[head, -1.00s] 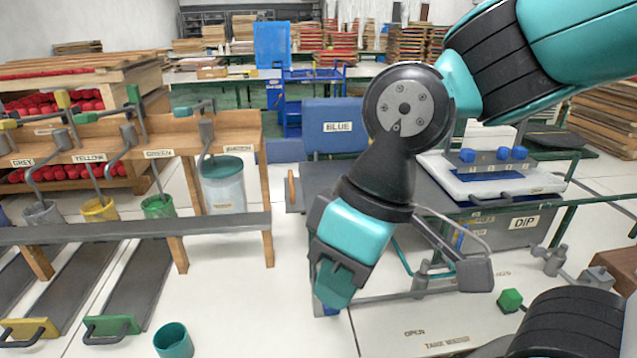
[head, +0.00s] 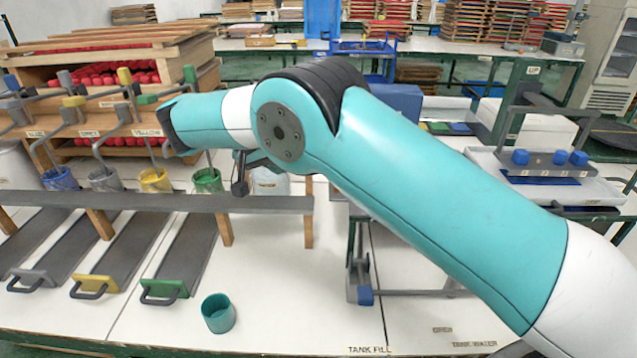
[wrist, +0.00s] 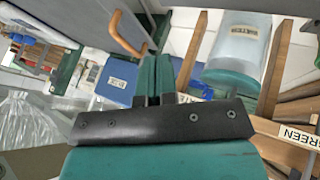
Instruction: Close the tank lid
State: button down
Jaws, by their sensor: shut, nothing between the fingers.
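A dark flat panel (wrist: 90,15) with an orange-brown wooden handle (wrist: 128,38) shows at the top left of the wrist view; it looks like the tank lid, but too little shows to tell its position. In the head view my arm covers the tank area, so the lid is hidden there. My gripper (wrist: 155,62) is shut and empty in the wrist view, its teal fingers pointing towards the lower end of the handle. I cannot tell how far apart they are. In the head view the gripper cannot be made out.
A water jar with a teal lid (wrist: 222,80) and wooden rack posts are close by. The head view shows a paint rack with pots, such as yellow (head: 155,180), a teal cup (head: 218,313) and a stamping press (head: 545,170).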

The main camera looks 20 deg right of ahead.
jog(key=b+x, duration=0.1)
jog(key=x, duration=0.9)
jog(key=shift+d+f, duration=0.2)
jog(key=shift+f, duration=0.1)
jog(key=shift+s+d+r, duration=0.15)
jog(key=shift+s+d, duration=0.1)
jog(key=shift+d, duration=0.25)
jog(key=shift+s+d+r, duration=0.1)
jog(key=shift+s+d, duration=0.1)
jog(key=shift+d, duration=0.3)
jog(key=shift+s+d+f+p, duration=0.1)
jog(key=shift+d+p, duration=0.1)
jog(key=shift+d, duration=0.2)
jog(key=shift+s+d+f+p, duration=0.1)
jog(key=shift+d+p, duration=0.05)
jog(key=shift+d, duration=0.2)
